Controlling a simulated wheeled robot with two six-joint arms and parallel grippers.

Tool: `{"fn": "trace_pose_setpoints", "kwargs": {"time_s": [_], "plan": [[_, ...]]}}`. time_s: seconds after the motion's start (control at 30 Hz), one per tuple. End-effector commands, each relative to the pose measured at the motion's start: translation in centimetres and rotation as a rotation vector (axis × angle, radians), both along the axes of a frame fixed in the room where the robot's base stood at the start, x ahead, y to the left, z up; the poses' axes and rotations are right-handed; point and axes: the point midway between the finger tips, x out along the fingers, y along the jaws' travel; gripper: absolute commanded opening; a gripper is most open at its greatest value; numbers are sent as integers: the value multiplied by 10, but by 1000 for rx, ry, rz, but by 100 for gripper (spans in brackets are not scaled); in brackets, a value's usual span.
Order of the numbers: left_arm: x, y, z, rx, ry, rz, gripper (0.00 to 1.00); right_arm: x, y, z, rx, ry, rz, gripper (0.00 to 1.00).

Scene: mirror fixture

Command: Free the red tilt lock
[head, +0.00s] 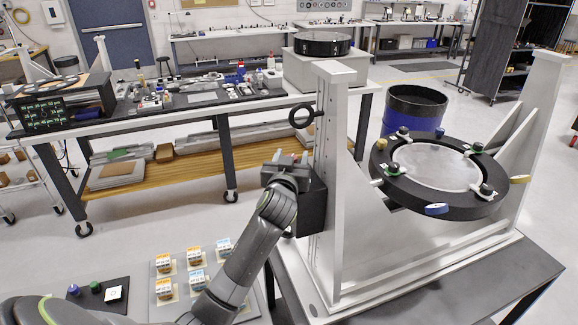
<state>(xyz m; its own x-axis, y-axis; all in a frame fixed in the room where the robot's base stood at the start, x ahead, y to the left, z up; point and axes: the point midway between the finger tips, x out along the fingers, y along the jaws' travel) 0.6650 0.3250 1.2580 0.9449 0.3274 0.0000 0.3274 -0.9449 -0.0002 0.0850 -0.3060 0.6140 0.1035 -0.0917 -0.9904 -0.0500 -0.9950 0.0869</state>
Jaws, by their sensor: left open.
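The mirror fixture has two pale uprights (330,190) and a black ring mount (455,212) tilted between them, holding a round pale mirror (436,166). A black box (312,207) sits on the outer side of the left upright, with a black ring handle (302,115) above it. My left gripper (288,160) is open beside that upright, in front of the box's upper part. I cannot clearly make out the red tilt lock; the gripper and wrist cover part of that side. My right gripper is not in view.
A tray (155,262) of small labelled boxes lies below my left arm. A blue drum (413,112) stands behind, and a cluttered workbench (190,118) at the back left.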

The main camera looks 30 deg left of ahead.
Motion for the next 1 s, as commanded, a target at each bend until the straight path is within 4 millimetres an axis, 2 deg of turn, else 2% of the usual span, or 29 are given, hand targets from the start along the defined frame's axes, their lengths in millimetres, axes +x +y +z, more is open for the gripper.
{"fn": "trace_pose_setpoints", "kwargs": {"time_s": [0.27,0.8,1.0], "plan": [[-26,-9,-3,-2,-2,-1,51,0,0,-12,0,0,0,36],[-120,-42,-4,-7,0,-1,51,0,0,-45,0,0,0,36],[-148,-52,-3,-6,0,-1,51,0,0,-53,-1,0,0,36]]}}
